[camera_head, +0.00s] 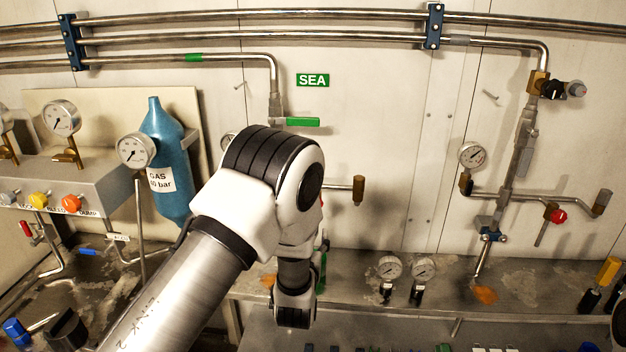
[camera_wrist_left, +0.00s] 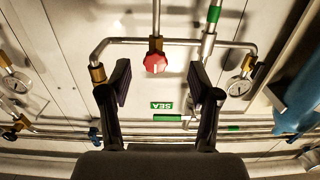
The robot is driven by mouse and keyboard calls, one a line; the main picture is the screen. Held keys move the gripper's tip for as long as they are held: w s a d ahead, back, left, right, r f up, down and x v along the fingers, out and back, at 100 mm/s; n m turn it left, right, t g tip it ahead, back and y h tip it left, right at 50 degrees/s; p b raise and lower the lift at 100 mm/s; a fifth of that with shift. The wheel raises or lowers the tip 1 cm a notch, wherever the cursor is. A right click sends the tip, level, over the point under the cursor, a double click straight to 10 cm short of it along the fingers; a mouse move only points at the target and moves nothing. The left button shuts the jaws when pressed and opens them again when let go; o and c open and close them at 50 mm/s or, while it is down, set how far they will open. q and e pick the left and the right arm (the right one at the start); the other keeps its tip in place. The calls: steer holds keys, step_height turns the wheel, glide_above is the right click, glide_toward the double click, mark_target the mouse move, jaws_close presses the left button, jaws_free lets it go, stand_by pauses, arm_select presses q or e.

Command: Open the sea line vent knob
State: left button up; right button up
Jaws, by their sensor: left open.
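The red vent knob (camera_wrist_left: 156,63) sits on a brass valve on the sea line's side pipe in the left wrist view, with a pale mark on its face. My left gripper (camera_wrist_left: 161,78) is open. Its two dark fingers stand on either side of the knob in that picture, with a gap on each side; the depth between them is unclear. In the head view my left arm covers almost all of the knob and the gripper. The green SEA label (camera_head: 313,80) and the green lever (camera_head: 302,122) show above the arm; the label appears upside down in the left wrist view (camera_wrist_left: 161,106).
Another red knob (camera_head: 557,216) is on the right-hand line. A brass-ended pipe stub (camera_head: 358,189) is right of my arm. A gauge (camera_wrist_left: 238,86) stands beside the sea pipe. A blue gas bottle (camera_head: 166,165) and a knob panel are at left. Small gauges (camera_head: 389,267) stand on the ledge.

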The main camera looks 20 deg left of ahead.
arm_select(q)
steer(key=w+a+r+p, duration=0.1)
steer(key=w+r+p, duration=0.1)
steer(key=w, duration=0.6)
steer(key=shift+a+r+t+p, duration=0.3)
steer(key=shift+a+r, duration=0.1)
steer(key=shift+r, duration=0.45)
steer(key=shift+w+f, duration=0.1)
steer(key=c, duration=1.1)
arm_select(e)
step_height(320, 180, up, 4)
steer(key=shift+f, duration=0.1)
